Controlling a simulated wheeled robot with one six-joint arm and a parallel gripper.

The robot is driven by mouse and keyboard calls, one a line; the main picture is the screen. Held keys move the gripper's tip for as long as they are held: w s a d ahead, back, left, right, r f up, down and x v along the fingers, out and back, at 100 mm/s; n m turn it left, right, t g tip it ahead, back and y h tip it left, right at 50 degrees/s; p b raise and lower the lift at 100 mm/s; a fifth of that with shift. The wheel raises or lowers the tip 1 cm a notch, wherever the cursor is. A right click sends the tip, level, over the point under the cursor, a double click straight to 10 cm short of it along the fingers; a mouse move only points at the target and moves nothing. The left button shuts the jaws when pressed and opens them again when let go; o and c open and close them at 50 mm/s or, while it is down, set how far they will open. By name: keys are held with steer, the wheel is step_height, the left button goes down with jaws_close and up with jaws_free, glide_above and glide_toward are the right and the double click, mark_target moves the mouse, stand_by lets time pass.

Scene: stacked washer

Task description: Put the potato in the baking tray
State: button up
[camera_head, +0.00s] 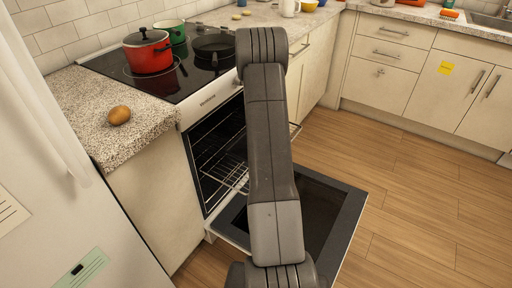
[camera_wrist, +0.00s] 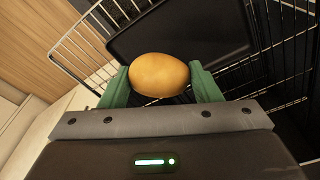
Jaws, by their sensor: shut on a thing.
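In the wrist view, my gripper (camera_wrist: 160,84) has two green fingers shut on a rounded yellow-brown potato (camera_wrist: 159,68). The potato is held over or in front of a dark baking tray (camera_wrist: 215,32), which lies on a wire rack. I cannot tell the height between potato and tray. In the head view my arm hides the gripper, the held potato and the tray.
The oven door (camera_head: 345,205) hangs open, and a wire rack (camera_head: 228,170) shows inside. A brown potato-like object (camera_head: 119,115) lies on the speckled counter (camera_head: 75,95). A red pot (camera_head: 148,55), green pot (camera_head: 174,32) and black pan (camera_head: 213,45) stand on the stove.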

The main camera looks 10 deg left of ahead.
step_height(320, 180, down, 10)
steer(key=shift+f+b, duration=0.1)
steer(key=shift+b, duration=0.45)
steer(key=o, duration=1)
steer(key=r, duration=0.4)
steer(key=r+p, duration=0.1)
steer(key=r, duration=0.3)
steer(key=s+d+r, duration=0.1)
steer(key=r, duration=0.3)
steer(key=shift+s+r, duration=0.1)
steer(key=shift+r, duration=0.1)
